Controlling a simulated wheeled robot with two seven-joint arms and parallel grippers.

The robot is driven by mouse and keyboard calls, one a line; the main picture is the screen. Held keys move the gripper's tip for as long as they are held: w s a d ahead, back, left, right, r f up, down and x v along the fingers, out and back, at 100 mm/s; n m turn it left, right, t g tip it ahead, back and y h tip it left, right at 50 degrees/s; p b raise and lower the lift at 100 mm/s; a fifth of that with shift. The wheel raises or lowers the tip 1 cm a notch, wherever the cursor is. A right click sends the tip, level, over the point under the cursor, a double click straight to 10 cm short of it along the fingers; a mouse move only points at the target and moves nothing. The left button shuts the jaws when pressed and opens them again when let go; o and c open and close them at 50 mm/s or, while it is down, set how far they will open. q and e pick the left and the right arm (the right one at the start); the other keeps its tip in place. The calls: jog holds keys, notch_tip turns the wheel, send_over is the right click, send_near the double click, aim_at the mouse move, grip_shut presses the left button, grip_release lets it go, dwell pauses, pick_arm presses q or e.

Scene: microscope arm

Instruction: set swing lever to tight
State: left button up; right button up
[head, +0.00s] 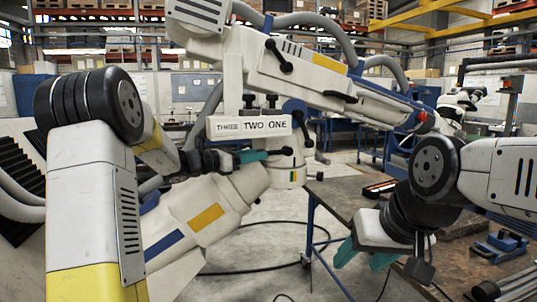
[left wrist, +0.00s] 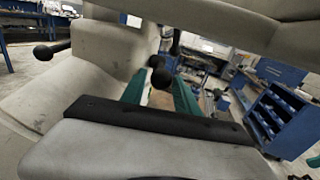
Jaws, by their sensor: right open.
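The white microscope arm (head: 315,80) carries several black-knobbed levers; no lever is visibly named as the swing lever. One lever (head: 302,128) hangs right of the label block (head: 249,127), which reads THREE, TWO, ONE. Another black ball knob (head: 287,151) is just beyond the teal fingertips of my left gripper (head: 264,156). In the left wrist view, my left gripper's (left wrist: 160,95) two teal fingers stand apart, with a black knob (left wrist: 157,72) appearing between them; contact cannot be told. My right gripper (head: 362,256) is open and empty at lower right, away from the levers.
An upper knobbed lever (head: 279,56) sits on the arm's joint. A brown workbench (head: 455,262) with a blue tool (head: 500,246) is at right, beneath my right arm. A cable (head: 265,272) lies on the floor. Blue shelving (left wrist: 283,118) stands right in the left wrist view.

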pick_arm(q)
jog(key=shift+x, duration=2.1)
jog(key=shift+s, duration=0.1)
grip_shut()
